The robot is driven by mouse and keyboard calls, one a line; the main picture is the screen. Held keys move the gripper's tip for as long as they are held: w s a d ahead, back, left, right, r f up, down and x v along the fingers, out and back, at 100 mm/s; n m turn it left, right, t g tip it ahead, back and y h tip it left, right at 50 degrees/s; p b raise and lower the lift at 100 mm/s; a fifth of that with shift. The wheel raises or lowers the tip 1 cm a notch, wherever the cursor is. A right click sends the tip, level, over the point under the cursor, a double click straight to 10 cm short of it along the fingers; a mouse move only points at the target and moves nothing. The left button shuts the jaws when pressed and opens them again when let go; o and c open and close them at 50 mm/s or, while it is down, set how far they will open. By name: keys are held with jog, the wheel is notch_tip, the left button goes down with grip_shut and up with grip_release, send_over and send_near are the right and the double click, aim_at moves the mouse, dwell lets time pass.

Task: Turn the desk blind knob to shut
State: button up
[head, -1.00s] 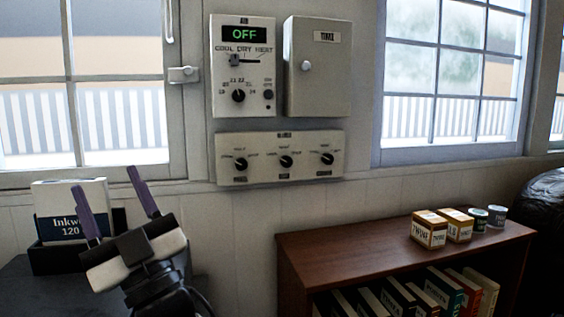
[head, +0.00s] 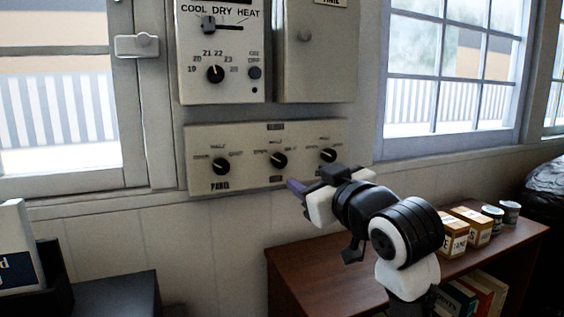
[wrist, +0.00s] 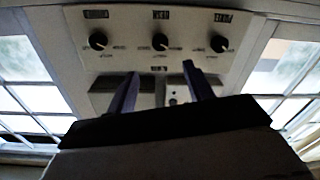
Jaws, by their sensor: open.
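A cream panel (head: 235,178) on the wall carries three black knobs in a row: left knob (head: 221,165), middle knob (head: 279,160) and right knob (head: 328,155). Their small labels are mostly too blurred to read, so I cannot tell which is the desk blind knob. My gripper (head: 308,181) is in front of the panel's lower right part, below the middle and right knobs. In the wrist view, which looks upside down, the open purple fingers (wrist: 162,88) point toward the panel (wrist: 130,62), with the middle knob (wrist: 160,41) beyond them. Nothing is between the fingers.
A thermostat box (head: 190,80) and a closed cabinet (head: 320,70) hang above the panel. A brown bookshelf (head: 290,262) stands below right, with small boxes (head: 470,228) and tins (head: 502,211) on top. A window latch (head: 137,45) sits at the left.

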aim_at(281, 161)
jog(key=p+x, duration=0.2)
jog(key=x, duration=1)
jog(key=c, duration=1)
